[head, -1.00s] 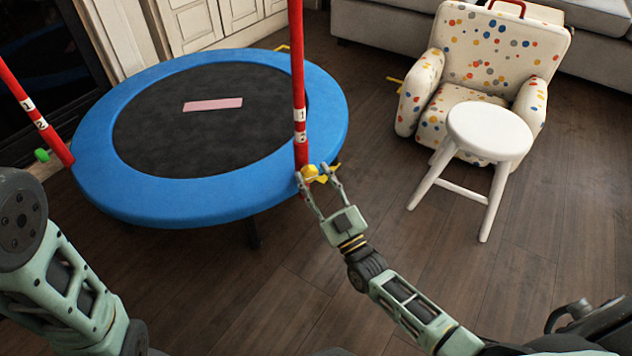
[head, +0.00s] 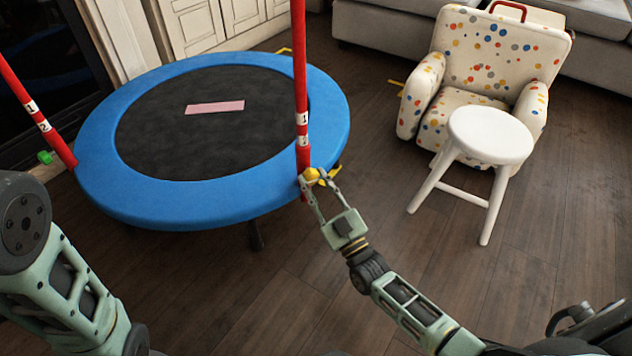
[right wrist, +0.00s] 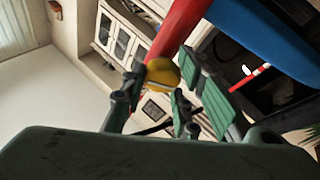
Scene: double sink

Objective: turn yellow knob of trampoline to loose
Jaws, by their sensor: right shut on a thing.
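The trampoline (head: 112,205) has a blue rim and a black mat, and stands at the left of the head view. A red post (head: 300,85) with white number bands rises at its near right edge. The yellow knob (head: 311,174) sits low on this post, and shows in the right wrist view (right wrist: 161,73) against the red post (right wrist: 182,28). My right gripper (head: 317,179) is shut on the yellow knob, with its fingers at either side of it. My left arm is at the lower left of the head view; its gripper is out of the picture.
A white stool (head: 490,136) and a dotted armchair (head: 503,50) stand at the right. The wooden floor between the trampoline and stool is clear.

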